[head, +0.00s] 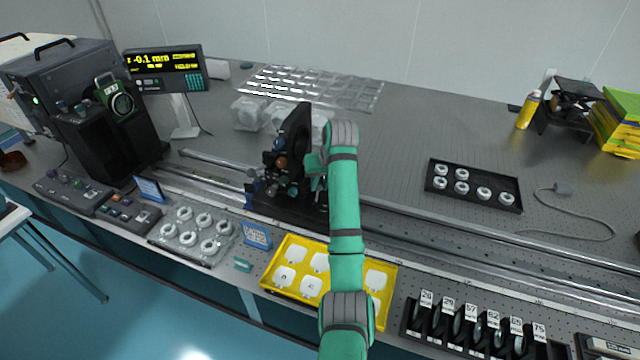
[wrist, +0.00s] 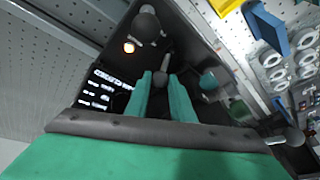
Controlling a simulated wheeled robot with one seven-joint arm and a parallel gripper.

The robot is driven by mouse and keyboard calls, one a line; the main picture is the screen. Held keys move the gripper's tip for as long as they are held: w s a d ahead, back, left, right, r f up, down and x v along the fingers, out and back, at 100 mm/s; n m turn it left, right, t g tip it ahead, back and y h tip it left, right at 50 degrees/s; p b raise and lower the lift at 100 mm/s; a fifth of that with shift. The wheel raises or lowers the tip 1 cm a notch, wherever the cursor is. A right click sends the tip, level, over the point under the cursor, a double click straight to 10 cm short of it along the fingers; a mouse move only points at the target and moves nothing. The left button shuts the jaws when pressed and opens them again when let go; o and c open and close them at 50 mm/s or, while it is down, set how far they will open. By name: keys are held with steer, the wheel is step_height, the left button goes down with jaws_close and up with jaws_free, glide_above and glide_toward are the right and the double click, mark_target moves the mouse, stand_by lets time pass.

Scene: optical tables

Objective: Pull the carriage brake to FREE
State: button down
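The black carriage (head: 292,135) with its upright plate sits on the rails in the middle of the table. Small knobs and levers show on its front side, partly hidden by my arm. My gripper (head: 314,172) is at the right side of the carriage, against its dark body in this view. In the wrist view my gripper (wrist: 164,82) has its two teal fingers apart.
A yellow tray (head: 276,262) stands in front of the carriage. The rails (head: 440,232) run clear to the right.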

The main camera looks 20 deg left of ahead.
steer(key=shift+s, duration=0.15)
steer(key=shift+s+a+r+t, duration=0.1)
steer(key=shift+s+t, duration=0.6)
steer(key=shift+t, duration=0.4)
steer(key=s+n+t, duration=0.1)
steer(key=s+t, duration=0.1)
steer(key=t, duration=0.1)
steer(key=shift+s, duration=0.2)
steer(key=s+t, duration=0.1)
steer(key=s+f+t, duration=0.1)
steer(key=t, duration=0.1)
steer(key=shift+n+t, duration=0.3)
steer(key=shift+s+f+n+t+y, duration=0.35)
steer(key=shift+s+t, duration=0.25)
steer(key=shift+t, duration=0.7)
steer(key=shift+a+f, duration=0.1)
steer(key=c, duration=1.8)
jaws_free()
steer(key=shift+c, duration=0.2)
